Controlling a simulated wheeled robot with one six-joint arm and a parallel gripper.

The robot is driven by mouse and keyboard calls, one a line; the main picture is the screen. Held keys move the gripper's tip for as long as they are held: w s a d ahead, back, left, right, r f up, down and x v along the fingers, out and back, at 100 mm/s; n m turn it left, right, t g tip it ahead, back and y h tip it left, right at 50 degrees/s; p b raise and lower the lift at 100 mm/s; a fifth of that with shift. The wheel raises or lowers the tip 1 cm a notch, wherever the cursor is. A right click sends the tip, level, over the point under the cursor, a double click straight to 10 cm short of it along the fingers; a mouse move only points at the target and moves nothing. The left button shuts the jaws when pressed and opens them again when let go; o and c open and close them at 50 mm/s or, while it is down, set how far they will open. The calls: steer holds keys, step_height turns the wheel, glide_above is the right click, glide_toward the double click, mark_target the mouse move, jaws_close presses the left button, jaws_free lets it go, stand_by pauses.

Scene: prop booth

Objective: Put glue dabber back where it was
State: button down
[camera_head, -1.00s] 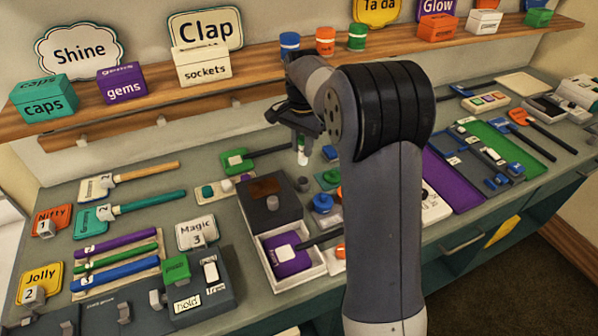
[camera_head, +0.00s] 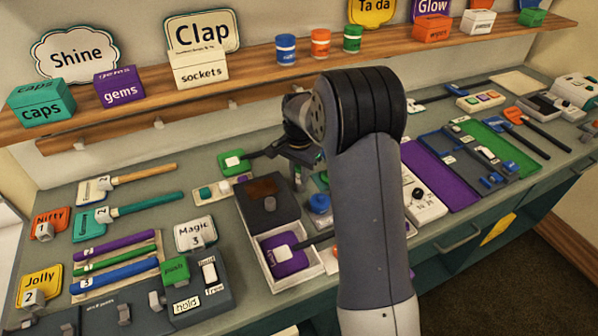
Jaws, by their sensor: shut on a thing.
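My gripper (camera_head: 302,165) is low over the bench, just behind and right of a dark box with a brown patch on top. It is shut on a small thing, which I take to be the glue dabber. The dabber can hardly be made out now, hidden by the fingers and wrist; earlier it showed as a small white piece with green below the jaws. I cannot tell whether it touches the bench or a holder.
The dark box (camera_head: 247,198) and a white tray with a purple pad (camera_head: 289,263) stand close in front. A blue knob (camera_head: 319,203) is right of the gripper. A green pad tool (camera_head: 232,162) lies to the left. The shelf (camera_head: 230,88) runs behind.

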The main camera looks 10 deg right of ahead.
steer(key=c, duration=1.2)
jaws_free()
step_height(320, 180, up, 12)
steer(key=shift+r, duration=0.1)
